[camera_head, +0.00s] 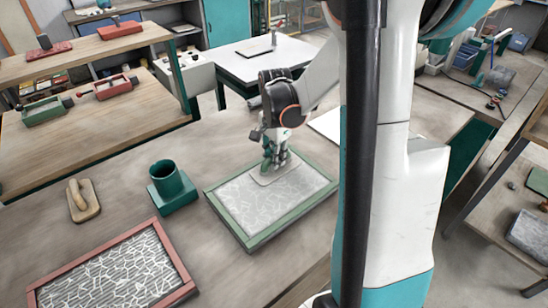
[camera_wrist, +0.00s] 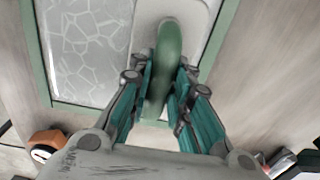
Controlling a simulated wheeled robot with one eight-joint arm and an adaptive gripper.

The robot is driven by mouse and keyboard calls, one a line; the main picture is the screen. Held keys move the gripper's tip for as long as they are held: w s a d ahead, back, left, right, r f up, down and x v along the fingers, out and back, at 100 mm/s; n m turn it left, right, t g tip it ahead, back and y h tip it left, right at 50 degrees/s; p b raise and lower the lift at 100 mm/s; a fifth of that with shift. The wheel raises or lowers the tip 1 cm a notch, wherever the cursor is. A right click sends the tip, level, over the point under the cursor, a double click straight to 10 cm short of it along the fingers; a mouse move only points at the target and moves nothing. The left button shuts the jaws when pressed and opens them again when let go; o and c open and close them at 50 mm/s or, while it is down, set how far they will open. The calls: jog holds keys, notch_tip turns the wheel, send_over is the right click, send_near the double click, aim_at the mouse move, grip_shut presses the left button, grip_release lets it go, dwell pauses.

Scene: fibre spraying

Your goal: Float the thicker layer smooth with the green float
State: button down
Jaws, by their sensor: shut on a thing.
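A green-framed panel (camera_head: 240,236) lies on the near bench, filled with a pale grey layer (camera_head: 262,205) in which a fibre pattern shows only faintly. My gripper (camera_head: 276,162) is over the panel's far part, shut on the handle of the green float (camera_wrist: 168,50). The float's pale flat plate (camera_head: 284,175) lies at the surface of the layer; I cannot tell how firmly it presses. In the wrist view the teal fingers (camera_wrist: 160,95) stand on both sides of the green handle, and the layer (camera_wrist: 85,45) shows to the left.
A red-framed panel (camera_head: 180,293) with a bold white fibre pattern lies at the front left. A tan-handled float (camera_head: 83,200) and a green cup on a square base (camera_head: 170,187) stand on the bench left of the green frame. Bare bench lies between them.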

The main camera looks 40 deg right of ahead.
jog(key=shift+r+p, duration=2.45)
jog(key=shift+r, duration=1.1)
jog(key=shift+s+f, duration=0.1)
jog(key=shift+s, duration=0.05)
